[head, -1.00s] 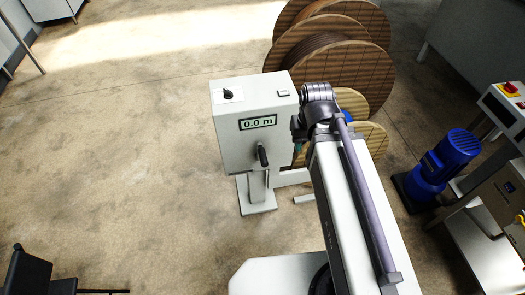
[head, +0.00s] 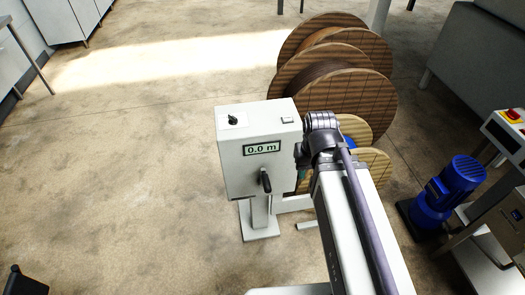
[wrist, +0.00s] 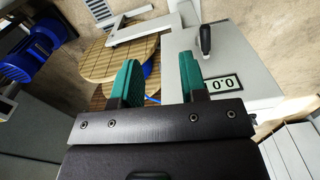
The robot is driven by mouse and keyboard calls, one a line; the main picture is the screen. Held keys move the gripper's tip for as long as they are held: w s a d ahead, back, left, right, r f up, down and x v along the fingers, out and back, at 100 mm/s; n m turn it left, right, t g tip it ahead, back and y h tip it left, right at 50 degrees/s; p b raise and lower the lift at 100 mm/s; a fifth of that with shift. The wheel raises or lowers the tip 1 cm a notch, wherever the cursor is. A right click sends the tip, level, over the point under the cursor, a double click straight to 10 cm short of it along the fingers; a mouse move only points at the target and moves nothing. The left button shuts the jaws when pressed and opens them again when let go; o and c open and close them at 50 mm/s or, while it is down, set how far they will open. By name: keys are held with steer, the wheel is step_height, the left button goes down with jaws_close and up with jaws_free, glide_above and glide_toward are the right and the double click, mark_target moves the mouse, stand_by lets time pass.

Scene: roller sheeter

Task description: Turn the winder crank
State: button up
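The winder is a light grey box (head: 236,165) on a stand, with a display (head: 262,148) reading 0.0 m. Its black crank handle (head: 266,181) sticks out from the front face below the display, and it also shows in the wrist view (wrist: 205,40), beyond the fingers. My gripper (wrist: 158,75) has two green fingers held wide apart with nothing between them. It is apart from the crank. In the head view my arm hides most of the gripper, to the right of the winder box.
Several wooden cable reels (head: 335,85) stand behind the winder. A blue motor (head: 448,190) is at the right beside a bench with a red-buttoned control box (head: 510,125). A black knob (head: 233,119) sits on the winder's top.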

steer(key=shift+o, duration=0.3)
steer(key=shift+o, duration=1.4)
steer(key=f+b, duration=0.2)
steer(key=w+f+b, duration=0.1)
steer(key=a+f+b, duration=0.1)
steer(key=f+b, duration=0.1)
steer(key=shift+w+f+b, duration=0.25)
steer(key=shift+f+b, duration=0.1)
steer(key=n+y+b, duration=0.1)
steer(key=y+b, duration=0.1)
steer(key=b, duration=0.8)
glide_toward(267, 180)
steer(key=f+b, duration=0.3)
steer(key=a+f+b, duration=0.1)
steer(key=f+b, duration=0.2)
steer(key=f, duration=0.1)
steer(key=f+b, duration=0.3)
steer(key=b, duration=0.1)
steer(key=shift+a+f, duration=0.2)
steer(key=shift+a, duration=0.2)
steer(key=shift+r, duration=0.15)
jaws_close()
